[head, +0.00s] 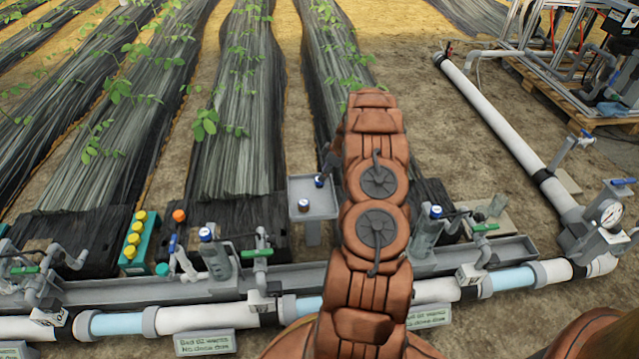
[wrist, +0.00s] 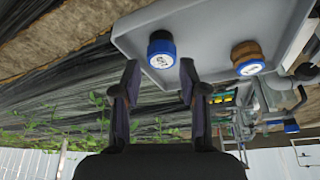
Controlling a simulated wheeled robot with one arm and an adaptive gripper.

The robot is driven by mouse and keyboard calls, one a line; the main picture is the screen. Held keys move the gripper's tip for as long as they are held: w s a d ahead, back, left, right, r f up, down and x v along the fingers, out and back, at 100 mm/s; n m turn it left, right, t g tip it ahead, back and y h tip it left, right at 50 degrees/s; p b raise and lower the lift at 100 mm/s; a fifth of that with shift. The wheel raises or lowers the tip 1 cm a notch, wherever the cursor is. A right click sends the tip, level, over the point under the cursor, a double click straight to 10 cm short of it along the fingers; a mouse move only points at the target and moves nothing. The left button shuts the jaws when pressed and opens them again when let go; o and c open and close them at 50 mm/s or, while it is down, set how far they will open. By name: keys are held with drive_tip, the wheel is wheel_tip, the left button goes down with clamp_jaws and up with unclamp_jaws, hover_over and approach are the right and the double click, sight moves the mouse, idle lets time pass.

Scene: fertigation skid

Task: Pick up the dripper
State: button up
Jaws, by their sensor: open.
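Two small capped pieces that look like drippers stand apart on a grey tray (head: 325,208). One is dark with a blue rim and pale top (head: 319,181); in the wrist view this dark dripper (wrist: 161,50) lies just beyond the gap between my fingertips. The other, a brown dripper (head: 303,204) with a blue and white top, also shows in the wrist view (wrist: 247,58), to the right of my fingers. My gripper (wrist: 158,82) is open and empty, its fingers not visibly touching either piece. In the head view my arm hides most of the gripper.
The tray (wrist: 200,25) stands on a post behind a long grey trough (head: 110,290) and white pipe (head: 225,316). Upright fittings with blue caps (head: 206,234) and green-handled valves (head: 262,252) flank it. A teal box of yellow-capped bottles (head: 140,254) is at left. Plant rows lie behind.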

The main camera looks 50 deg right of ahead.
drive_tip(key=b+x, duration=0.1)
drive_tip(key=x, duration=0.4)
drive_tip(key=shift+a, duration=0.15)
drive_tip(key=shift+r, duration=0.15)
drive_tip(key=c, duration=0.5)
